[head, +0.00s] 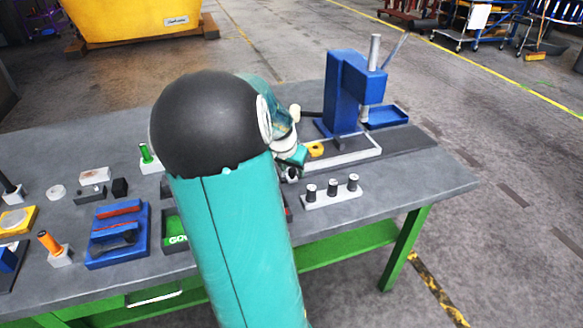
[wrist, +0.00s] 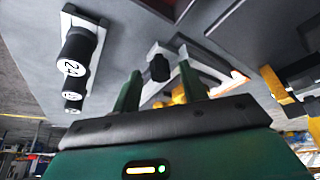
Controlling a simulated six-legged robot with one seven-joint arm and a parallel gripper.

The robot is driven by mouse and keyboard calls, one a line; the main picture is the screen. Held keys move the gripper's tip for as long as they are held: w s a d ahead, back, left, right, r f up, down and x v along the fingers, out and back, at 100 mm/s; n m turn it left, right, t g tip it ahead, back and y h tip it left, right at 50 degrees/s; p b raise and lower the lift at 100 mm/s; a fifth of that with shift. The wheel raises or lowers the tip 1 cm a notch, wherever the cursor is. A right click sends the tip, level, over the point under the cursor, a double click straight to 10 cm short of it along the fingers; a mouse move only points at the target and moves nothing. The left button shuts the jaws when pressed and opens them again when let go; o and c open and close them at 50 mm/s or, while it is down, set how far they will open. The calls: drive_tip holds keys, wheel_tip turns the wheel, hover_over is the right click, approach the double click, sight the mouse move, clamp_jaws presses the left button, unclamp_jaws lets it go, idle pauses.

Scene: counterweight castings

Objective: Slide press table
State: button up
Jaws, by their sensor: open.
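The blue press (head: 345,95) stands at the right end of the bench. At its foot lies a pale-edged press table (head: 352,155) with a yellow ring (head: 315,149) at its left end. In the wrist view the pale frame of the table (wrist: 188,80) shows beyond my gripper (wrist: 160,84), with a black knob (wrist: 160,68) seen between the fingers. My gripper is open, with its green fingers apart. No contact with the knob can be made out. In the head view my arm hides most of the gripper, which is just left of the ring.
A white rack with several black pegs (head: 331,190) stands close in front of the press table; it is at the left in the wrist view (wrist: 72,72). Blocks and a blue holder (head: 118,235) occupy the bench's left side.

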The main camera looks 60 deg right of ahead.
drive_tip(key=shift+c, duration=0.4)
clamp_jaws()
drive_tip(key=shift+s+d, duration=0.1)
drive_tip(key=s+d, duration=1.6)
drive_tip(key=shift+s+d, duration=0.3)
drive_tip(key=shift+s, duration=0.05)
drive_tip(key=shift+s+d, duration=0.2)
drive_tip(key=shift+s, duration=0.05)
